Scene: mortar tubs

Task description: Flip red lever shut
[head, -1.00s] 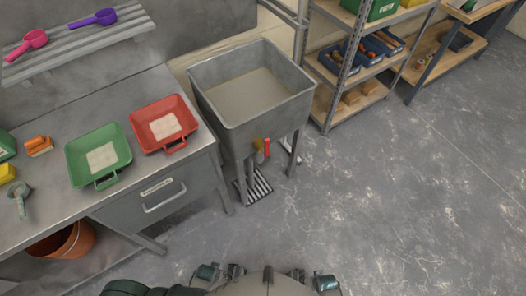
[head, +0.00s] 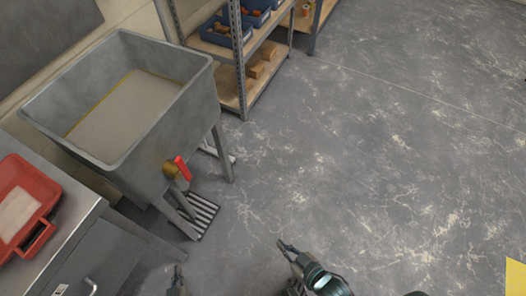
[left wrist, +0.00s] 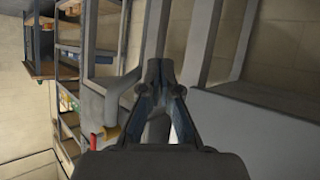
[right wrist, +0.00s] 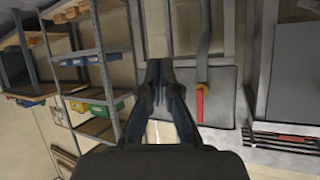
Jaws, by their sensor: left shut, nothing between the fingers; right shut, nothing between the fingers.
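The red lever (head: 182,168) sits on a brass valve (head: 171,172) at the lower front of the grey metal tub (head: 185,95). It also shows at lower left in the left wrist view (left wrist: 93,141) and right of my fingers in the right wrist view (right wrist: 200,105). My left gripper (head: 178,270) is shut and empty, below the valve in the head view and apart from the lever. My right gripper (head: 284,245) is shut and empty, over the floor to the lower right of the lever. Neither gripper touches the lever.
A floor grate (head: 203,212) lies below the valve, between the tub legs. A metal bench with a red tray (head: 45,195) stands at left. A shelf rack (head: 240,65) with blue bins stands behind the tub.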

